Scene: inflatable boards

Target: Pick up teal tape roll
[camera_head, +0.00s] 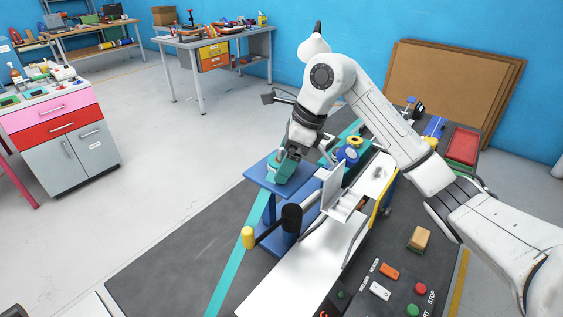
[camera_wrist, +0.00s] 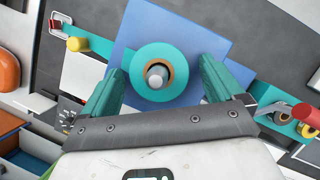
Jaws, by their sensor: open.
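The teal tape roll (camera_wrist: 187,67) lies flat on a blue square platform (camera_wrist: 208,42), with a brown core and a grey metal peg (camera_wrist: 156,74) standing in its hole. In the wrist view my gripper (camera_wrist: 160,80) is open, with one teal finger to each side of the roll. In the head view my gripper (camera_head: 282,168) is over the blue platform (camera_head: 262,171) and hides most of the roll. I cannot tell whether the fingers touch the roll.
A yellow-ended handle (camera_head: 248,237) and a black cylinder (camera_head: 291,217) sit beside the platform. A teal strip (camera_head: 232,268) runs across the dark mat. Open floor lies to the left.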

